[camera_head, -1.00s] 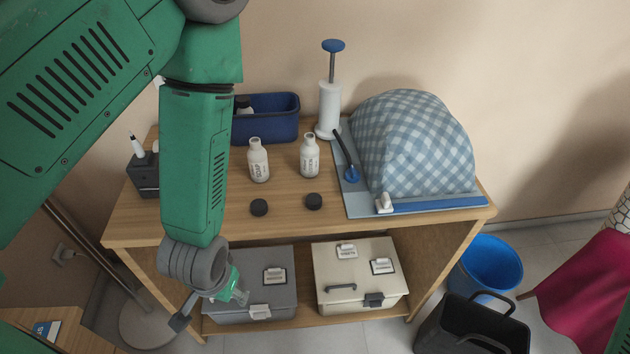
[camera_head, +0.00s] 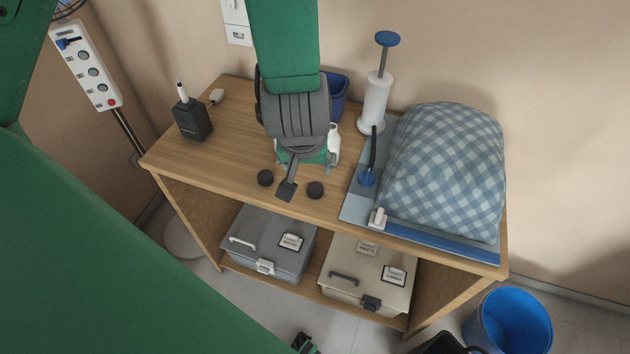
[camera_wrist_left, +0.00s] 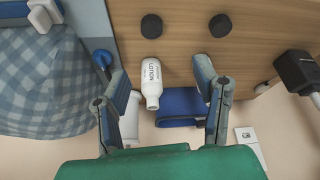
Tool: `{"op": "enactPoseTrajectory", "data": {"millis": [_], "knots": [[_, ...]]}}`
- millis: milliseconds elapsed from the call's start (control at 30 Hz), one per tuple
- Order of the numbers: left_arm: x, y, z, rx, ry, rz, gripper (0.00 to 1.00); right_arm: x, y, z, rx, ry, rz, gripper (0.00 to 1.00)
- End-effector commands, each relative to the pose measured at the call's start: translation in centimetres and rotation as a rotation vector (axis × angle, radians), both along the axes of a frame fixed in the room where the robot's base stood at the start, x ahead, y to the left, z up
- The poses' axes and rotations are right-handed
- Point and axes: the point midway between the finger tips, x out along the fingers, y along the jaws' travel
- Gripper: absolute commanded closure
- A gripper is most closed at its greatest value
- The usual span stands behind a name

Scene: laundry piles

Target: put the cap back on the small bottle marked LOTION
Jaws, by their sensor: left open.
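The small white bottle marked LOTION (camera_wrist_left: 151,78) stands on the wooden bench top and has no dark cap on its neck. In the head view only part of it (camera_head: 334,146) shows beside my gripper. Two round dark caps, one (camera_head: 315,190) at the right and one (camera_head: 265,177) at the left, lie near the bench's front edge; both also show in the wrist view, (camera_wrist_left: 151,26) and (camera_wrist_left: 220,27). My left gripper (camera_head: 303,162) is open over the bottles. In the wrist view its fingers (camera_wrist_left: 162,82) appear either side of the LOTION bottle, without gripping it. The second bottle is hidden.
A blue bin (camera_head: 338,92) stands behind the bottles. A white pump (camera_head: 375,100) and a checked cloth mound (camera_head: 445,165) on a blue-grey board (camera_head: 357,208) fill the right side. A dark box (camera_head: 192,120) stands at the left. The bench between box and caps is clear.

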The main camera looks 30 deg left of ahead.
Motion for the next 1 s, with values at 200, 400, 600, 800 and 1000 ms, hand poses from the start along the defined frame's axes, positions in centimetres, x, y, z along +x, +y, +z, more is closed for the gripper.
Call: {"op": "enactPoseTrajectory", "data": {"millis": [200,400,600,800,1000], "knots": [[0.2,-0.5,-0.5,0.008,-0.001,-0.004,0.45,0.0,-0.1,-0.6,-0.001,0.000,-0.001,0.41],[0.9,0.2,-2.8,0.005,-0.001,-0.002,0.45,0.0,-0.1,-2.9,-0.001,0.000,-0.002,0.41],[1.9,1.2,-5.7,-0.002,-0.001,-0.001,0.45,0.0,-0.1,-5.7,-0.001,0.000,-0.002,0.41],[2.7,1.2,-7.8,0.003,-0.002,-0.001,0.45,0.0,-0.1,-8.0,-0.001,-0.001,-0.001,0.41],[2.9,1.0,-7.9,0.007,-0.001,-0.004,0.45,0.0,-0.1,-8.2,-0.001,-0.001,-0.001,0.41]]}}
